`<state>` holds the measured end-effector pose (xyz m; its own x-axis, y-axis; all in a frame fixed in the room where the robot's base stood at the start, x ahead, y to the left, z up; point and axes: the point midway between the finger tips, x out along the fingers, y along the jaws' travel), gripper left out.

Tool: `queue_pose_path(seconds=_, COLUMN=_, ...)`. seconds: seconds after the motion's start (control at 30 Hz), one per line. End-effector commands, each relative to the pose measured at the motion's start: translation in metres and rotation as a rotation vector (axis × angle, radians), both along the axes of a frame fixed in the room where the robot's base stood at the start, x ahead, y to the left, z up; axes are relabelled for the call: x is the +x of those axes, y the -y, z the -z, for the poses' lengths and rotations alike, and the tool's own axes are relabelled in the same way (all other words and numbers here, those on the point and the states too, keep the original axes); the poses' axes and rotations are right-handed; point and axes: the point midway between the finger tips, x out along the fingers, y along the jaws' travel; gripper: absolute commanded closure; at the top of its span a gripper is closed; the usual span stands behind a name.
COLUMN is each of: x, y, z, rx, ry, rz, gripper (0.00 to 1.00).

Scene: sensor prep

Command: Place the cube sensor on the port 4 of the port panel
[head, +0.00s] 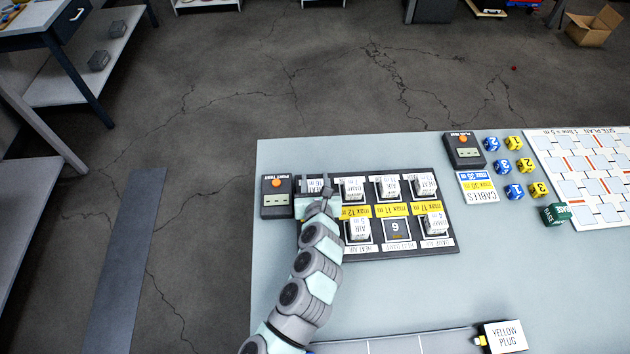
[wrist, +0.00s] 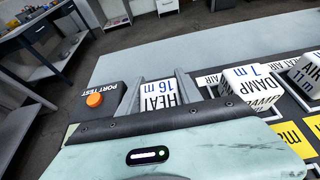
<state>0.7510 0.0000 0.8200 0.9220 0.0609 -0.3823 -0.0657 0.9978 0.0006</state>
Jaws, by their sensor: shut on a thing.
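My gripper (head: 315,185) is shut on a white cube sensor (wrist: 160,93) marked "HEAT 16 m", at the upper left of the port panel (head: 405,173). In the wrist view a finger stands on each side of this cube. I cannot tell whether its underside touches the panel. White cubes stand on the panel to its right, the nearest being a "DAMP 7 m" cube (wrist: 250,85). In the lower row a bare port marked 6 (head: 395,228) sits between two cubes. My arm hides the panel's lower left, and no number 4 is readable.
A port test box (head: 277,196) with an orange button sits at the panel's left end. A second box (head: 464,150), blue and yellow dice, a green block (head: 556,214) and a site plan (head: 600,210) lie to the right.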

Motion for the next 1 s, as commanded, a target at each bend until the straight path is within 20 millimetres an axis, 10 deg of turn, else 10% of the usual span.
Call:
queue_pose_path(seconds=0.1, x=0.000, y=0.000, z=0.004, rx=0.000, ry=-0.001, rz=0.000, gripper=0.99)
queue_pose_path(seconds=0.13, x=0.000, y=-0.001, z=0.004, rx=-0.001, ry=-0.001, rz=-0.001, gripper=0.57)
queue_pose_path(seconds=0.37, x=0.000, y=0.000, z=0.003, rx=-0.001, ry=0.000, rz=-0.001, gripper=0.38)
queue_pose_path(seconds=0.73, x=-0.001, y=0.000, z=-0.002, rx=0.001, ry=0.001, rz=0.000, gripper=0.37)
queue_pose_path(seconds=1.0, x=-0.039, y=0.001, z=-0.018, rx=0.004, ry=-0.001, rz=0.000, gripper=0.37)
